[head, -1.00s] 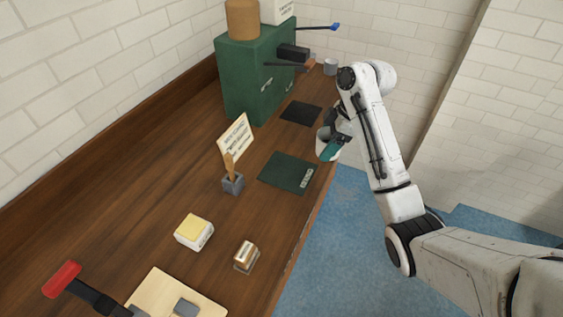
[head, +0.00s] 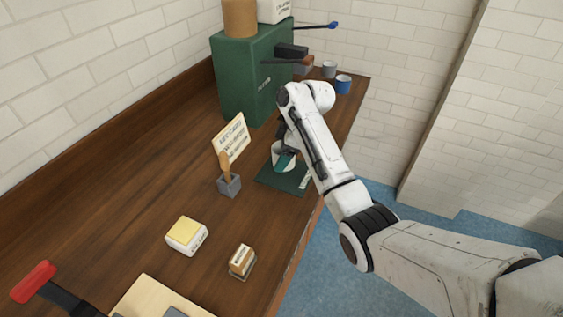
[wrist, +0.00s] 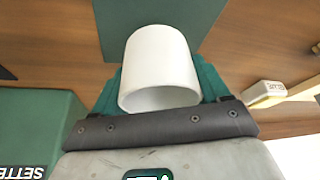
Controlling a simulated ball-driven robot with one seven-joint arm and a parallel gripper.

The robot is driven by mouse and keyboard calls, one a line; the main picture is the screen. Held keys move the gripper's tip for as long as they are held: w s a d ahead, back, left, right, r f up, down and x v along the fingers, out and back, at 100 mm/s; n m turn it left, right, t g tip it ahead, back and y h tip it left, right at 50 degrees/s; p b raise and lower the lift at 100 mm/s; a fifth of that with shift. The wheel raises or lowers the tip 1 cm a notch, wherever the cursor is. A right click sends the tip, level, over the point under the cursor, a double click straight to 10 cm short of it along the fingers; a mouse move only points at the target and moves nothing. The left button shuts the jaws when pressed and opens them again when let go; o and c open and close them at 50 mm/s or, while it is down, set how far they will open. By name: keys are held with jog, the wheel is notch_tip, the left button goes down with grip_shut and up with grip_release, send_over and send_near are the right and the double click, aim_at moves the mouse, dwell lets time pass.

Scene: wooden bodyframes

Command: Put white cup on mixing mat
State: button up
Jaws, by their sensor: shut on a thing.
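The white cup (head: 277,151) is in my gripper (head: 286,161), over the dark green mat (head: 267,181) in the head view. The mat lies on the bench near its front edge, partly hidden by the cup and my arm. In the wrist view, the white cup (wrist: 158,62) sits between the teal fingers of my gripper (wrist: 160,85), with its open mouth toward the camera. A dark green flat surface (wrist: 125,20) shows behind it. I cannot tell whether the cup touches the mat.
A green cabinet (head: 236,85) stands behind. A grey holder (head: 229,185), a sign (head: 230,137), a yellow-topped white block (head: 187,236) and a small block (head: 242,260) stand left and front. A blue cup (head: 343,85) and a grey cup (head: 330,68) stand at the far end.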

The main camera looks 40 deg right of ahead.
jog(key=shift+w+f+p, duration=0.1)
jog(key=shift+f+p, duration=0.4)
jog(key=shift+f, duration=1.1)
jog(key=shift+f, duration=0.1)
jog(key=o, duration=1.3)
jog(key=shift+c, duration=0.2)
jog(key=v, duration=1.2)
